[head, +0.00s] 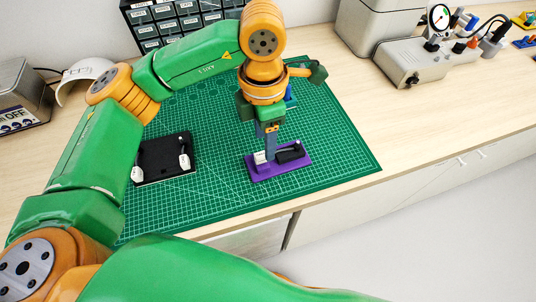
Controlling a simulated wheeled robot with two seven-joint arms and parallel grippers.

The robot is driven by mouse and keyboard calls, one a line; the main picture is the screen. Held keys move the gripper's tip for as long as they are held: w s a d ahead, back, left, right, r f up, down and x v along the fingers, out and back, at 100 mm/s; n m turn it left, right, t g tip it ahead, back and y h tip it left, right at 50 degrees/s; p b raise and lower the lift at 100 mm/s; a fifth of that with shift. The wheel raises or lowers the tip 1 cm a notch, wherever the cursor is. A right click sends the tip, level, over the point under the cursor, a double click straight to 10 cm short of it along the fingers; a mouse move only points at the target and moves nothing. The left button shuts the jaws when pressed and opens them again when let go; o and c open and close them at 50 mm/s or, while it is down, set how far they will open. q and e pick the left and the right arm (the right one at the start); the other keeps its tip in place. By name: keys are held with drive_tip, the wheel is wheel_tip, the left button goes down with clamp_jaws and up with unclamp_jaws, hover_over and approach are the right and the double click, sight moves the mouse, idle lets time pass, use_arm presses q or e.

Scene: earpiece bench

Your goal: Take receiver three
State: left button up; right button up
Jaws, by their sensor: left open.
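A purple tray (262,175) lies on the green cutting mat near the bench's front edge. A small white piece (260,158) is at its left end, and a black piece (291,153) lies on its right part. My left gripper (267,157) points down at the purple tray, its fingertips right by the white piece and partly hiding it. It is open; I cannot tell whether the fingers touch the piece. A black tray (162,158) to the left carries two white pieces, one at its left edge (137,174) and one at its right (184,161). No number three is readable. My right gripper is not in view.
The green mat (215,185) is clear between the two trays. A drawer cabinet (172,25) stands at the back. A blue item behind my gripper is mostly hidden. Grey equipment (415,65) stands at the back right. The bench's front edge is close to the purple tray.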

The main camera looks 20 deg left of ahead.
sight(263, 153)
use_arm(q)
drive_tip(key=f, duration=0.2)
drive_tip(key=f+p, duration=0.1)
drive_tip(key=shift+s+a+f, duration=0.2)
drive_tip(key=shift+f, duration=0.15)
drive_tip(key=shift+w+f, duration=0.1)
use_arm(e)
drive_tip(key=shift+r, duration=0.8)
use_arm(q)
clamp_jaws()
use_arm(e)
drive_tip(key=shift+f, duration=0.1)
